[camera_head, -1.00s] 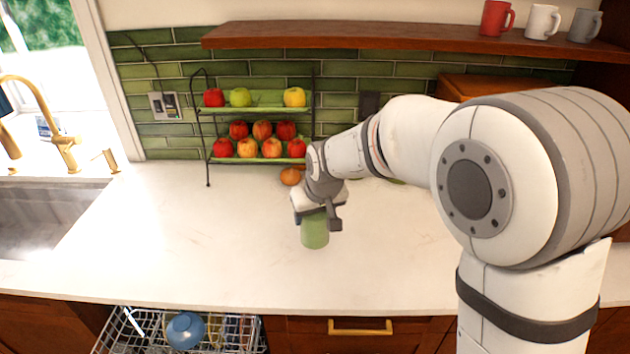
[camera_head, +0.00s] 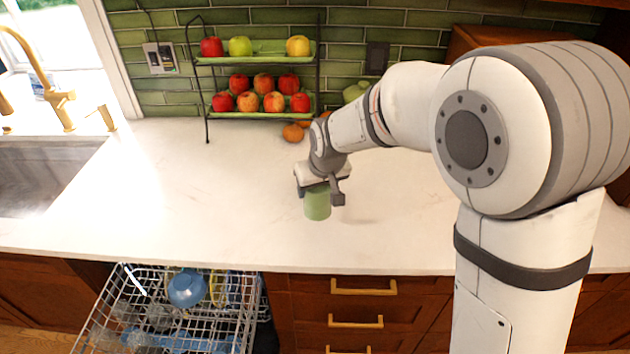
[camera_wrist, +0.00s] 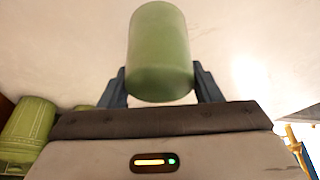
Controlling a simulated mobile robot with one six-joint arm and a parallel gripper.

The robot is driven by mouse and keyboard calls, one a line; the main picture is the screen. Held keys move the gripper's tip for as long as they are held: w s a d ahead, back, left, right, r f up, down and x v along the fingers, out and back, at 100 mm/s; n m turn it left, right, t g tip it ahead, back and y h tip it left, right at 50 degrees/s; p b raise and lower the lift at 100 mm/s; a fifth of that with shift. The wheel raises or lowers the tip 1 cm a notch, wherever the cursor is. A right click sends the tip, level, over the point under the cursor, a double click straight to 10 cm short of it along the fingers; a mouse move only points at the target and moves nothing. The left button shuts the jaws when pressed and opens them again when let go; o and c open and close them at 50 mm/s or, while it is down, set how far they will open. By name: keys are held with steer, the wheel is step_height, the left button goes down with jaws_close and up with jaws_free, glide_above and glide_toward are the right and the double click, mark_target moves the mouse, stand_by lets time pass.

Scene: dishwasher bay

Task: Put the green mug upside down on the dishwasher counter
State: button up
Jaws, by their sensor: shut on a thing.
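The green mug (camera_head: 317,207) hangs from my gripper (camera_head: 322,188) over the white counter (camera_head: 200,190), right of the sink. In the wrist view the mug (camera_wrist: 160,50) sits between the two dark fingers (camera_wrist: 160,85), which are shut on it. No handle shows, and I cannot tell which end is its open mouth. A small gap or contact between mug and counter cannot be made out.
A two-tier fruit rack (camera_head: 205,115) stands at the back, with orange fruit (camera_head: 293,132) beside it. An open dishwasher rack (camera_head: 150,325) with a blue bowl (camera_head: 187,289) is below the counter's front edge. A green ribbed vessel (camera_wrist: 28,130) shows in the wrist view. Counter around the mug is clear.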

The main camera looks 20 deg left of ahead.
mark_target(324, 195)
steer(key=shift+f+b, duration=2.25)
steer(key=shift+f, duration=0.85)
steer(key=shift+f+b, duration=0.5)
steer(key=shift+f, duration=0.05)
steer(key=o, duration=1.1)
steer(key=shift+c, duration=0.2)
steer(key=v, duration=0.6)
steer(key=shift+s+d+r+b, duration=0.1)
steer(key=shift+s+r+b, duration=0.05)
steer(key=shift+r+b, duration=0.2)
steer(key=shift+s+d+r, duration=0.2)
steer(key=shift+d+r, duration=0.05)
steer(key=shift+r, duration=0.25)
steer(key=s+d+r+m+h, duration=0.1)
steer(key=s+d+m, duration=0.15)
steer(key=d, duration=0.65)
steer(key=s+d+r+m, duration=0.15)
steer(key=s+d, duration=0.25)
steer(key=d, duration=0.5)
steer(key=s+d+f+m+h, duration=0.1)
steer(key=s+d+m, duration=0.2)
steer(key=s+d, duration=0.7)
steer(key=shift+s+d+g+h, duration=0.3)
steer(key=shift+s+d+g, duration=0.1)
steer(key=shift+s, duration=0.45)
